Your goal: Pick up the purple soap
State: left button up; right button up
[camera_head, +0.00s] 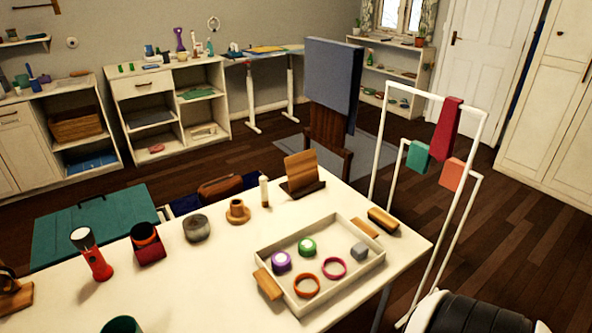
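A small round purple piece with a pale top (281,261) lies in the left part of a shallow cream tray (333,225) on the white table. It is the purple thing in the tray, but I cannot tell for sure that it is soap. A green round piece with a pale top (307,247) lies close to its right, and an orange ring (306,285) lies in front. Neither of my grippers shows in the head view.
A wooden block (268,284) is at the tray's left edge. A red flashlight (92,255), a red box (147,243), a grey round pot (197,228) and a wooden stand (302,176) share the table (205,290). A white rack (378,155) stands beyond its right side.

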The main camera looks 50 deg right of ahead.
aim_at(280, 261)
jog(key=z, duration=1.35)
